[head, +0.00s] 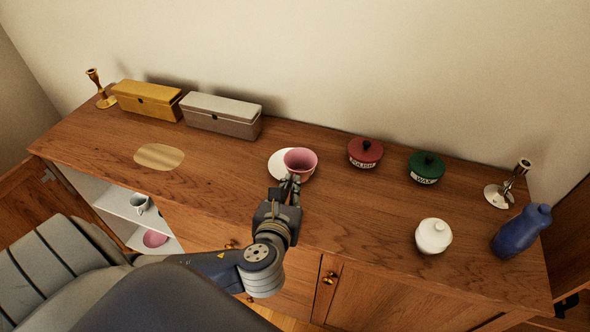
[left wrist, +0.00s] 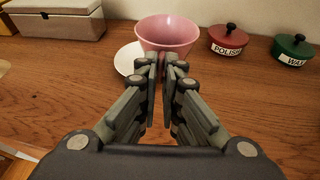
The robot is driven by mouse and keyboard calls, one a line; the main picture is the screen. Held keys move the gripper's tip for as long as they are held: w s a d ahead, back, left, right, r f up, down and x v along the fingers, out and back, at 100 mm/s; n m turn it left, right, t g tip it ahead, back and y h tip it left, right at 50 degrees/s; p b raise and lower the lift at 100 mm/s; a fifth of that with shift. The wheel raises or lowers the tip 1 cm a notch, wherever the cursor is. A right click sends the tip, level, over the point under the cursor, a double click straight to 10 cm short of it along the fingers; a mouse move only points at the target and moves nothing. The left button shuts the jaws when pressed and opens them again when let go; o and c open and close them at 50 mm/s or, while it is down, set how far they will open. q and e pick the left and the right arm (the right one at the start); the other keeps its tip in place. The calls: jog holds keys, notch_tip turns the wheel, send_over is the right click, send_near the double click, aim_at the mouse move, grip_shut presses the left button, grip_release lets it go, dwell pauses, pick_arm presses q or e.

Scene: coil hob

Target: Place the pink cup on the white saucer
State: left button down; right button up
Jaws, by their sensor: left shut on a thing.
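The pink cup (head: 301,161) is at the middle of the wooden sideboard top, upright, over the right part of the white saucer (head: 281,165). In the left wrist view the pink cup (left wrist: 168,35) stands just beyond the fingertips and covers part of the white saucer (left wrist: 127,60). My left gripper (head: 291,182) is shut on the near side of the cup; its fingers also show in the left wrist view (left wrist: 162,75). I cannot tell whether the cup's base touches the saucer. My right gripper is not in view.
Behind stand a yellow box (head: 147,101) and a grey box (head: 221,116). To the right are a red polish tin (head: 365,153), a green wax tin (head: 426,167), a white lidded pot (head: 433,236) and a blue bottle (head: 521,231).

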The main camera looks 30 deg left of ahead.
aim_at(291, 172)
pick_arm(q)
jog(key=w+a, duration=0.1)
jog(key=w, duration=0.1)
jog(key=w+a, duration=0.1)
jog(key=w, duration=0.1)
jog(key=w+a, duration=0.1)
jog(key=w, duration=0.1)
jog(key=shift+w+a+f+p, duration=0.15)
jog(key=shift+a+f+p, duration=0.05)
jog(key=shift+f+p, duration=0.1)
jog(key=shift+w+a, duration=0.3)
jog(key=shift+w, duration=0.15)
notch_tip(291, 172, down, 3)
jog(key=shift+r, duration=0.1)
jog(key=shift+f, duration=0.4)
jog(key=shift+f, duration=0.1)
jog(key=shift+f, duration=0.55)
jog(key=c, duration=1.8)
grip_release()
jog(key=shift+r, duration=0.1)
